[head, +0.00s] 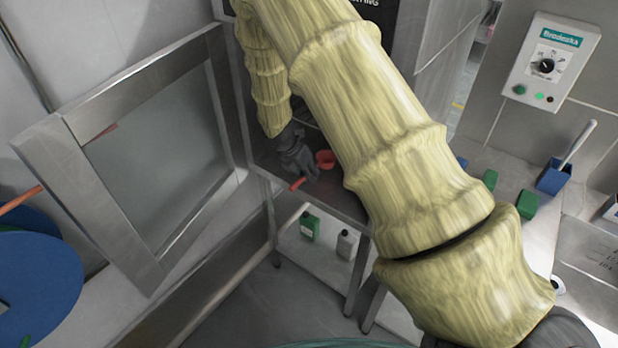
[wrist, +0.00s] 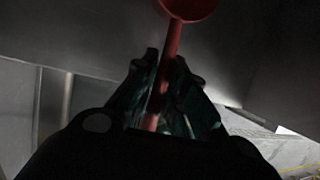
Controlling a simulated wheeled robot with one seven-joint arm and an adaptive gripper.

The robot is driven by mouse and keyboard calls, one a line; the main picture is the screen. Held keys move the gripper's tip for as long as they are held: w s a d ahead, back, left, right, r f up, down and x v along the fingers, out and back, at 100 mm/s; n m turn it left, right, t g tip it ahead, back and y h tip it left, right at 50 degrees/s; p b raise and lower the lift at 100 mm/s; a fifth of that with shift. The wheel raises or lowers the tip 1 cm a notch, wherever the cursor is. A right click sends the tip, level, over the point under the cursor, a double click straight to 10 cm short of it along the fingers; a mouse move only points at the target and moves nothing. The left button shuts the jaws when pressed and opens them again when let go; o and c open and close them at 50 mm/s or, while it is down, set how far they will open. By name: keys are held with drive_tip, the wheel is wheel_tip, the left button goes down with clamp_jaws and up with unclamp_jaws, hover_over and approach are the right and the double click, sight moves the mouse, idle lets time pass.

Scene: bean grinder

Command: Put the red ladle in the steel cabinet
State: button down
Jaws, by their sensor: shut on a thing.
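The red ladle (head: 325,158) shows in the head view with its bowl just past my gripper and its handle end sticking out on the near side. In the wrist view the red ladle (wrist: 172,42) runs up from between the fingers, with its bowl at the top edge. My gripper (head: 297,163) is shut on the ladle's handle; it also shows dark in the wrist view (wrist: 165,85). The steel cabinet (head: 345,203) stands open, and the gripper and ladle are at its opening, over its floor. I cannot tell whether the ladle touches that floor. My arm hides the cabinet's right side.
The cabinet's glazed door (head: 150,150) is swung open to the left. A green bottle (head: 309,227) and a grey bottle (head: 346,244) stand below the cabinet. Blue and green containers (head: 553,176) line the counter at right. A blue round object (head: 40,285) is at lower left.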

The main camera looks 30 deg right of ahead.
drive_tip(key=shift+w+f+p, duration=0.1)
drive_tip(key=shift+f+p, duration=0.7)
drive_tip(key=shift+f, duration=0.9)
drive_tip(key=shift+f, duration=0.15)
drive_tip(key=c, duration=1.5)
unclamp_jaws()
drive_tip(key=shift+o, duration=0.2)
drive_tip(key=b+v, duration=0.2)
drive_tip(key=v, duration=1)
drive_tip(key=shift+b, duration=0.4)
